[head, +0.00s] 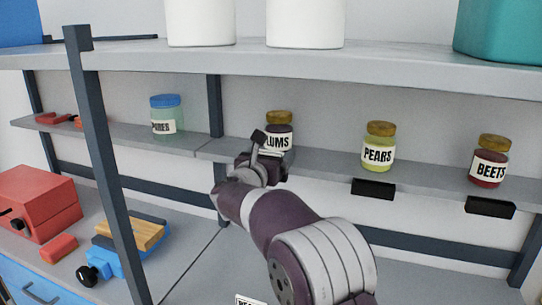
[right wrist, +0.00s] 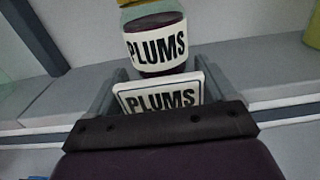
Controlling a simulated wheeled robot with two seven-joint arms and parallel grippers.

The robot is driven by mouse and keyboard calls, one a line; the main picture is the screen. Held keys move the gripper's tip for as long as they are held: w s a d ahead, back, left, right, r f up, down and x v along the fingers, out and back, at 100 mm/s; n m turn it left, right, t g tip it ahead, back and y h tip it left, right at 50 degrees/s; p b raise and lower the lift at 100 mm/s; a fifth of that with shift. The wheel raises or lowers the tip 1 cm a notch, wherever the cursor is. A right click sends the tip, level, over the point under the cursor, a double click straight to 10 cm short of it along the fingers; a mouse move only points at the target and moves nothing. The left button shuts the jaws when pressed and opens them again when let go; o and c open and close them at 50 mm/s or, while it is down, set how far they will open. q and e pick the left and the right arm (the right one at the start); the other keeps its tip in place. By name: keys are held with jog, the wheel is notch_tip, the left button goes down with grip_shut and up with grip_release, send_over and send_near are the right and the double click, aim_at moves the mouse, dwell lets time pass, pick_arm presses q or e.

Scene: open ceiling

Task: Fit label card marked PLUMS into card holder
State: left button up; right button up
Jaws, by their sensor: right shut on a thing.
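The white PLUMS label card (right wrist: 160,97) is between the fingers of my right gripper (right wrist: 158,88), which is shut on it. In the right wrist view the card's lettering reads upright, just below and in front of the PLUMS jar (right wrist: 155,45). In the head view my right gripper (head: 262,160) is at the shelf edge, in front of the PLUMS jar (head: 279,128), and covers part of its label. The card does not show clearly there. The card holder under this jar is hidden behind my gripper. My left gripper is not in view.
Black card holders (head: 373,189) and (head: 490,208) sit on the shelf edge below the PEARS jar (head: 379,147) and BEETS jar (head: 489,162). A blue-lidded jar (head: 166,115) stands left. A dark upright post (head: 100,160) stands left of my arm. Another white card (head: 250,300) shows at the bottom.

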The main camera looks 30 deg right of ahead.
jog(key=o, duration=0.8)
jog(key=shift+o, duration=0.2)
jog(key=b+v, duration=0.3)
jog(key=v, duration=0.9)
jog(key=shift+s+a, duration=0.2)
jog(key=shift+a, duration=0.05)
